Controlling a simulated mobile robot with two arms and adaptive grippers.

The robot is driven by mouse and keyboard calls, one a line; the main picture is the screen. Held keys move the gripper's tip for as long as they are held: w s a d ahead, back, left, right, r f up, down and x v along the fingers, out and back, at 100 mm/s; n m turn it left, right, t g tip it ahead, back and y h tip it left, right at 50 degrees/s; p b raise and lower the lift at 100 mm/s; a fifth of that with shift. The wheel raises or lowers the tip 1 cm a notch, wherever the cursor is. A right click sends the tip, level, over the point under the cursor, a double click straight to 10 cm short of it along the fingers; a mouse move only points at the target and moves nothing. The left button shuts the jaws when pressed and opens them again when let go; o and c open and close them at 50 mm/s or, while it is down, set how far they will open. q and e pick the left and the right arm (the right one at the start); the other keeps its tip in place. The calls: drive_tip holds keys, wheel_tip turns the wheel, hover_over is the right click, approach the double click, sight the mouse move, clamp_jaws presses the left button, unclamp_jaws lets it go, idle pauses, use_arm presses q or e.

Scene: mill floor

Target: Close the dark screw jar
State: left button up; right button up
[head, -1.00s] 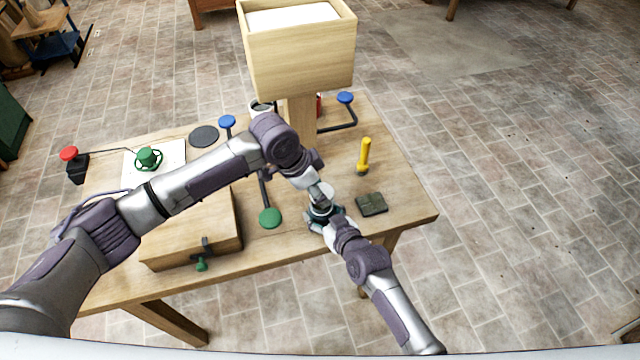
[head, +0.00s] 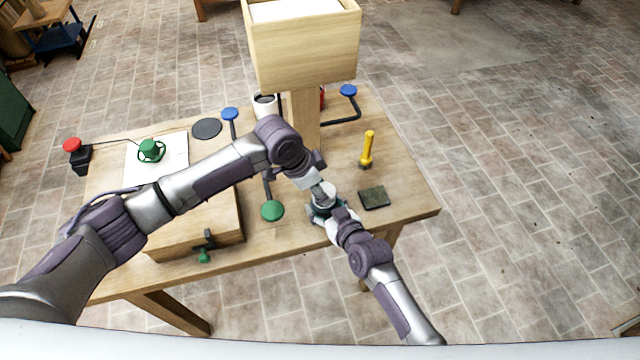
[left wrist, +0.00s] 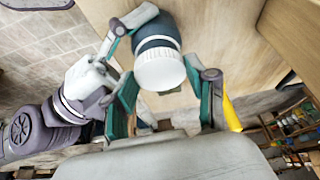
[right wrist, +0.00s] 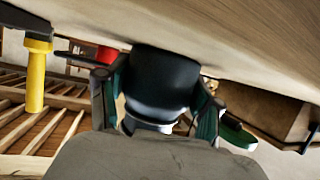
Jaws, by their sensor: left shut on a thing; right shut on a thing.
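The dark screw jar (right wrist: 165,75) stands on the table near its front edge, mostly hidden by my grippers in the head view. Its white ribbed lid (left wrist: 160,68) sits over the jar's mouth; I cannot tell how far it is screwed down. My left gripper (left wrist: 165,88) is shut on the lid from above; it also shows in the head view (head: 321,190). My right gripper (right wrist: 158,105) is shut on the jar body, low from the front right; it also shows in the head view (head: 328,212).
A wooden hopper on a post (head: 305,60) rises behind the grippers. A green-knobbed lever (head: 272,210) and a wooden box (head: 195,232) lie left. The front right corner is clear.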

use_arm(q)
drive_tip(key=shift+f, duration=0.55)
idle(0.5)
drive_tip(key=m, duration=0.2)
drive_tip(key=m+g, duration=0.2)
drive_tip(key=m, duration=0.1)
drive_tip(key=shift+w+m, duration=0.3)
drive_tip(key=shift+w, duration=0.05)
drive_tip(key=m+g, duration=0.1)
drive_tip(key=m, duration=0.1)
drive_tip(key=m+g, duration=0.1)
drive_tip(key=m, duration=0.2)
drive_tip(key=shift+w+d+y, duration=0.1)
drive_tip(key=shift+w+y, duration=0.1)
drive_tip(key=shift+y, duration=0.1)
drive_tip(key=m+g, duration=0.1)
drive_tip(key=m, duration=0.2)
drive_tip(key=o, duration=0.8)
